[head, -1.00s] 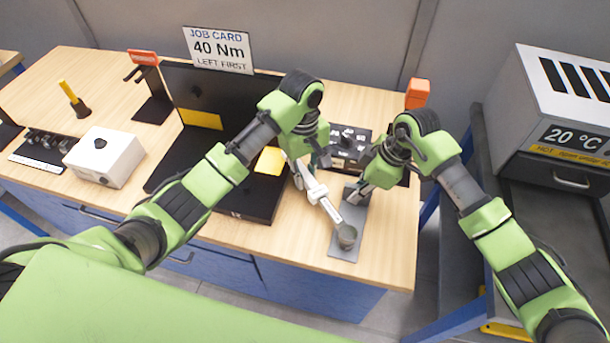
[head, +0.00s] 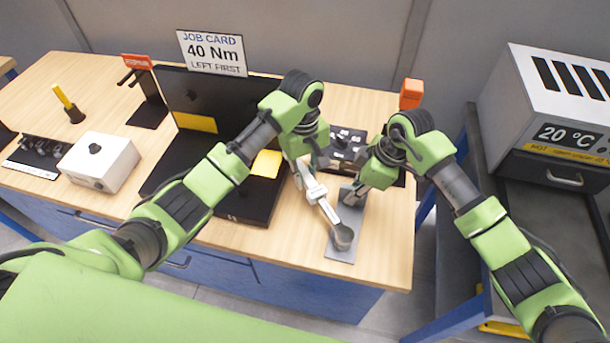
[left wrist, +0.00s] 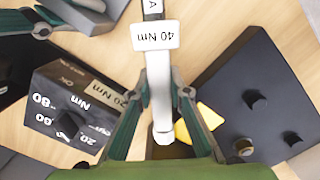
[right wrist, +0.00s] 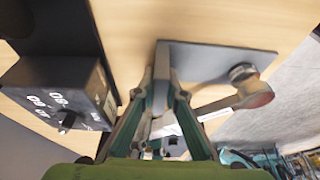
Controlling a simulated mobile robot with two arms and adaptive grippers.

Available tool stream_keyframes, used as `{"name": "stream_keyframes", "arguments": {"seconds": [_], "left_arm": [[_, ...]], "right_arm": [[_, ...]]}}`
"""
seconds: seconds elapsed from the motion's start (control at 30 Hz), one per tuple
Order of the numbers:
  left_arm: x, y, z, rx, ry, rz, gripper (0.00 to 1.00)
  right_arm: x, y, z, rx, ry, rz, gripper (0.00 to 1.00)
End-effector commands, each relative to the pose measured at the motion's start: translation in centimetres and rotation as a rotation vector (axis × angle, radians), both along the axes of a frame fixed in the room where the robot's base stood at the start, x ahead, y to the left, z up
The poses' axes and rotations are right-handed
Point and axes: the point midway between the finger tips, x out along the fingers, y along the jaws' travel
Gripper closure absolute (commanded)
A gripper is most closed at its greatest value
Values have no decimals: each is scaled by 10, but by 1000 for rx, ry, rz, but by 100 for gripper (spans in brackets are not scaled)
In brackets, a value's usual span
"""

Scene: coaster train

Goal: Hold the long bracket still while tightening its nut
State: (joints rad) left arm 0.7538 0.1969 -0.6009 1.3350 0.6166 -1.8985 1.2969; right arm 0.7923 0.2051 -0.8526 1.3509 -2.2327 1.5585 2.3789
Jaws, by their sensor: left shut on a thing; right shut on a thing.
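The long bracket (head: 341,255) is a grey flat plate near the bench's front right; its plate also shows in the right wrist view (right wrist: 205,60). My right gripper (head: 352,194) is shut on its far end, where the fingers (right wrist: 163,92) close on an upright part. My left gripper (head: 305,178) is shut on the torque wrench (head: 317,192), a pale handle with a "40 Nm" label (left wrist: 154,37) in the left wrist view. The wrench's round head (head: 343,236) sits over the bracket's near end. The nut is hidden under it.
A dark dial box (head: 345,145) marked in Nm stands behind the grippers. A black open case (head: 215,165) and a white box (head: 100,160) lie to the left. An oven-like unit (head: 555,120) stands at right. The bench's front right corner is clear.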

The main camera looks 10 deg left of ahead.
Motion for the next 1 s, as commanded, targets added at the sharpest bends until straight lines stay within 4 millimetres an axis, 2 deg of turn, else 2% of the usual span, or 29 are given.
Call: {"name": "stream_keyframes", "arguments": {"seconds": [1.0], "left_arm": [[9,-10,1,-1,-3,-71,100]], "right_arm": [[-1,0,-1,-1,3,1,100]]}}
